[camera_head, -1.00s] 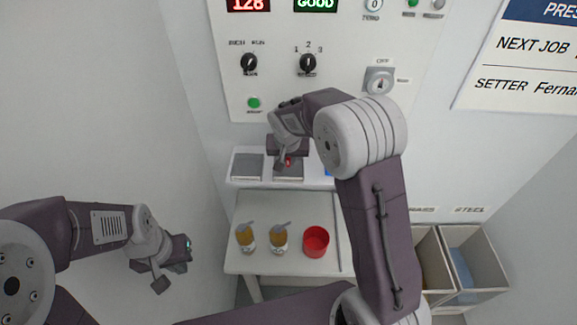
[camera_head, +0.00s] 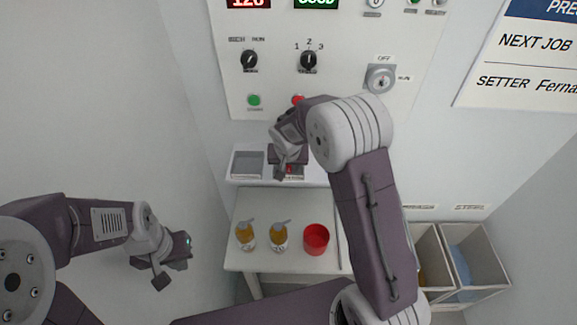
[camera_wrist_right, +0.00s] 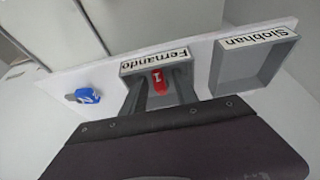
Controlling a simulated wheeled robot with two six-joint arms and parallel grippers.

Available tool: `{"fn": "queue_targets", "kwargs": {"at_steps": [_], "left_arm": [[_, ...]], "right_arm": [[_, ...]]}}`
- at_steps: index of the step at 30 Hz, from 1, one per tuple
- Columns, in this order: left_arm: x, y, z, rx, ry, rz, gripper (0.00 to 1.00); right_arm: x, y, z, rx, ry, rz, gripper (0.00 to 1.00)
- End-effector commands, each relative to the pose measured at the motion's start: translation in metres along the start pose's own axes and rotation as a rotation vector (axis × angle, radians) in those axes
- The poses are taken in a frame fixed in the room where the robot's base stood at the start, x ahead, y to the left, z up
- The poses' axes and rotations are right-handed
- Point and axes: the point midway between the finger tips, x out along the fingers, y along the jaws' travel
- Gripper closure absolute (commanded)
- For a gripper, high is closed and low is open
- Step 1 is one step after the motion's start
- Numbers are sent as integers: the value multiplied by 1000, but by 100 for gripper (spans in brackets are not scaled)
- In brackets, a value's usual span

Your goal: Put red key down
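The red key (camera_wrist_right: 159,80), marked 1, is in the tray labelled Fernando (camera_wrist_right: 127,68) in the right wrist view. My right gripper (camera_wrist_right: 160,88) has its two fingers on either side of the key, with a visible gap to each, so it looks open around it. In the head view the right gripper (camera_head: 288,170) is down at the middle of the shelf, and only a bit of red shows there. My left gripper (camera_head: 174,268) is empty and apart from everything at the lower left; its fingers look spread.
The tray labelled Siobhan (camera_wrist_right: 262,62) is empty. A blue key (camera_wrist_right: 84,96) lies on the shelf on the other side. Below stand two amber bottles (camera_head: 246,238) and a red cup (camera_head: 316,240). The control panel (camera_head: 335,82) rises behind the shelf.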

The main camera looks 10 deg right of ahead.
Motion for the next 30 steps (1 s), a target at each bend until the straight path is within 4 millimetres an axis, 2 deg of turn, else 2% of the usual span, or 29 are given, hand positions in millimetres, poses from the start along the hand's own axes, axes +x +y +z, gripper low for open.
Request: {"fn": "queue_targets", "kwargs": {"at_steps": [6, 8, 18, 21, 25, 30], "left_arm": [[-9, 0, -1, 0, 0, 0, 100], [-4, 0, -1, 0, 0, 0, 100], [4, 0, 0, 0, 0, 0, 100], [5, 0, 1, 0, 0, 0, 100], [6, 0, 1, 0, 0, 0, 100], [6, 0, 1, 0, 0, 0, 100]], "right_arm": [[-8, 0, -3, 0, 0, 0, 65], [-12, 0, -2, 0, 2, 0, 65], [-90, -1, -2, 0, 5, -2, 65], [-108, 0, -2, 0, 3, -1, 65], [-121, 0, -2, 1, 2, -1, 65], [-124, 0, -1, -1, -2, 0, 65]]}}
